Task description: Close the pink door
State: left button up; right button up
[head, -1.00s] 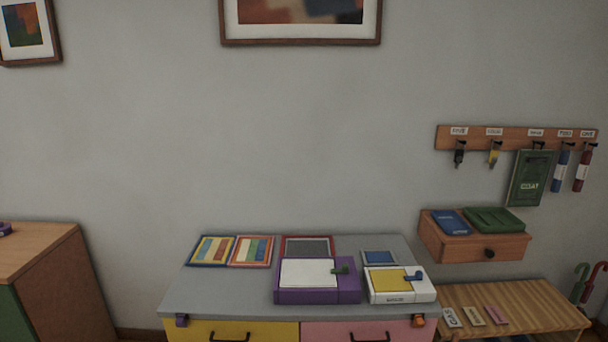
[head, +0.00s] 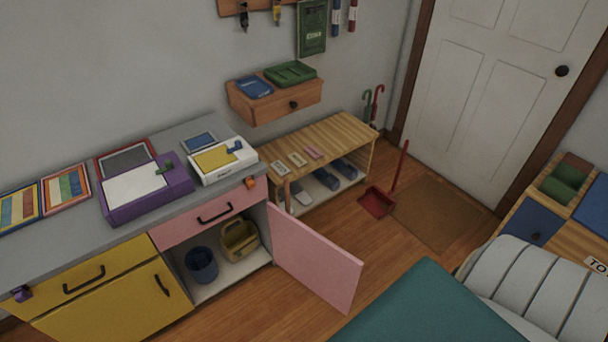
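The pink door (head: 314,258) is a flat panel on the lower right part of the grey-topped cabinet (head: 60,254). It stands wide open, swung out over the wooden floor from its right-hand edge. The open compartment (head: 217,288) shows a dark blue bucket (head: 201,265) and a yellow-tan basket (head: 239,240) inside. A pink drawer (head: 208,218) with a black handle is shut above it. No handle shows on the visible face of the door. Neither of my grippers is in view.
A wooden bench (head: 318,142) with shoes below stands right of the cabinet. A red dustpan (head: 377,202) and a brown mat (head: 436,214) lie on the floor. A teal surface (head: 430,308) and a pale cushioned piece (head: 535,290) fill the lower right. Some floor around the door is clear.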

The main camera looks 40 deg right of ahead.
aim_at(333, 274)
jog(key=l+u, duration=0.1)
jog(key=l, duration=0.4)
jog(key=k+l+u, duration=0.1)
jog(key=l, duration=0.4)
jog(key=l+u, duration=0.15)
jog(key=l, duration=0.3)
jog(key=k+l+u, duration=0.1)
jog(key=l, duration=0.4)
jog(key=k+l+u, duration=0.1)
jog(key=l, duration=0.35)
jog(key=k+l+u, duration=0.1)
jog(key=l, duration=0.35)
jog(key=k, duration=0.1)
